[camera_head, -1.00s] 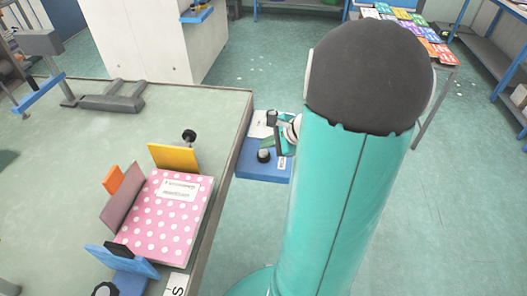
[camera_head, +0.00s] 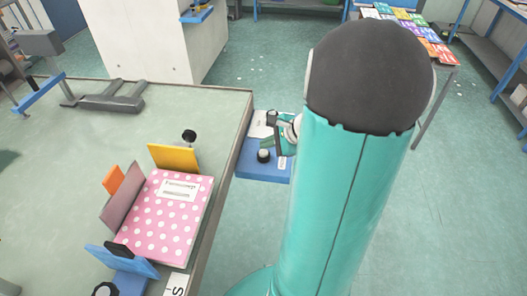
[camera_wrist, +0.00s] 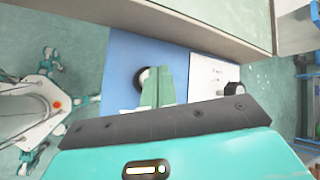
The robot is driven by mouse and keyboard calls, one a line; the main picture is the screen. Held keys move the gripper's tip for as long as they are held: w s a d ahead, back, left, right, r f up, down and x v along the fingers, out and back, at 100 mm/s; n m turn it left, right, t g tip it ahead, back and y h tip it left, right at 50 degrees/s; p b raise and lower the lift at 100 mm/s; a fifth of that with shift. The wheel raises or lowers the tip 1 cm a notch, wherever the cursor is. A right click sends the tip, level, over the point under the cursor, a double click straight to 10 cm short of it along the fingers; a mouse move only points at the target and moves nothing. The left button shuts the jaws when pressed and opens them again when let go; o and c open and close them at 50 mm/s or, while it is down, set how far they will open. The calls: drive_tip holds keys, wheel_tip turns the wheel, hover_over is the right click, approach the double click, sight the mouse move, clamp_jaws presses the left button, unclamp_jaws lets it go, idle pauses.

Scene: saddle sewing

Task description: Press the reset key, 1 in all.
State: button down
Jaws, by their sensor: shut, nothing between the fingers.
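A blue panel (camera_head: 248,170) stands beside the table's right edge, and it also shows in the wrist view (camera_wrist: 118,62). A black round key (camera_head: 264,155) with a pale rim sits on it. In the wrist view a round key (camera_wrist: 140,78) is partly covered by my fingers. A second black knob (camera_wrist: 232,88) stands by a white plate (camera_wrist: 206,72); the plate's lettering is too small to read. I cannot tell which is the reset key. My gripper (camera_wrist: 157,86) is shut and empty, with its green fingers over the panel. Contact with the key cannot be made out.
The table (camera_head: 222,98) borders the panel on the left. It carries a pink dotted book (camera_head: 165,222) between coloured plates and a grey metal frame (camera_head: 112,98). A white cabinet (camera_head: 145,40) stands behind. My own arm hides much of the right side.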

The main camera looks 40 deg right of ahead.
sight(267, 153)
drive_tip(key=shift+f, duration=0.15)
idle(0.5)
drive_tip(key=shift+f, duration=0.3)
drive_tip(key=shift+f, duration=0.55)
idle(0.8)
drive_tip(key=shift+r, duration=1)
drive_tip(key=shift+r, duration=2.5)
